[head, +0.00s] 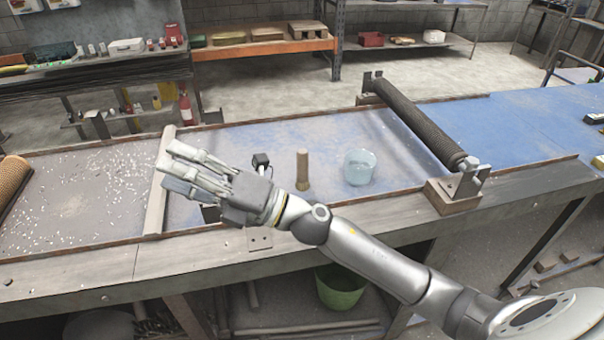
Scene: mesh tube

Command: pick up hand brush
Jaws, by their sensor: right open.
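A small tan upright object with a darker, wider base (302,168) stands on the blue worn bench surface, and it looks like the hand brush. Its bristles are too small to make out. My right gripper (170,162) reaches in from the right and points left, with its fingers open and nothing seen between them. Its fingertips are well to the left of the tan object, near the pale divider bar. My right wrist and forearm pass in front of the bench, just below the tan object. My left gripper is not in view.
A clear bluish tub (359,167) stands right of the tan object. A dark mesh roller (415,122) on brackets lies farther right. The divider bar (159,185) crosses the bench at left, beside a section with white flecks (85,190). A green bucket (340,288) sits below.

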